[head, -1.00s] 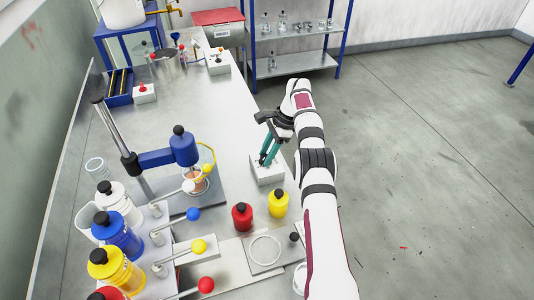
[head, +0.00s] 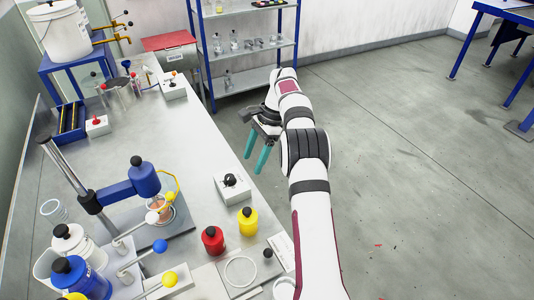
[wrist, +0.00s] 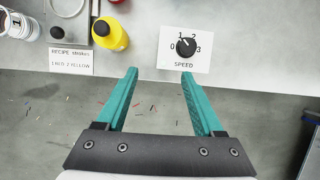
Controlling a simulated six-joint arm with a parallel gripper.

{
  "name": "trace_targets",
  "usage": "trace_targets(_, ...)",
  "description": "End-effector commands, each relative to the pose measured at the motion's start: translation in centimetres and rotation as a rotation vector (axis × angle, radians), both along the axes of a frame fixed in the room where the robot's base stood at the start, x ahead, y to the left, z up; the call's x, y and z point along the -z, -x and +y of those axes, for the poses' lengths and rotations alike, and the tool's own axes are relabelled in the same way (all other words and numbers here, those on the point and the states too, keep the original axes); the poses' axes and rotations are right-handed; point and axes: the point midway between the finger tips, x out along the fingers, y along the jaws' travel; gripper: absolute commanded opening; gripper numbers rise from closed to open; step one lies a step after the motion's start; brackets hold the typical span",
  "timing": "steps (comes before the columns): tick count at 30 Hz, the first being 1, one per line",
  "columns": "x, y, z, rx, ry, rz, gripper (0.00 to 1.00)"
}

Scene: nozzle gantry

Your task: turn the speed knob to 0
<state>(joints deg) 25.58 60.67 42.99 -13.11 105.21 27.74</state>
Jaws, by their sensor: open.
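The speed knob (wrist: 185,46) is a black dial on a white box (head: 232,189) marked SPEED, at the right edge of the metal bench. In the wrist view the numbers 0 to 3 run around it from left to right. Its pale pointer mark seems to lean up and left, near 1, but it is small. My gripper (head: 255,166) is open, with two teal fingers and nothing between them. In the head view it is beyond the box, past the bench edge. In the wrist view the fingertips (wrist: 160,73) are below the knob, not touching it.
Red (head: 213,241) and yellow (head: 248,221) bottles stand in front of the box. A blue press (head: 140,176) stands to its left. A recipe card (wrist: 72,61) lies near the bench edge. Open floor lies to the right.

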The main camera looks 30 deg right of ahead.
Motion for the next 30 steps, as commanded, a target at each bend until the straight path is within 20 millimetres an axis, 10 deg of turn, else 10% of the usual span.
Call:
trace_targets(18,-2.6,2.6,-3.0,-0.032,0.013,-0.017,0.69)
trace_targets(30,-6.0,1.6,6.1,-1.413,0.581,-0.6,0.69)
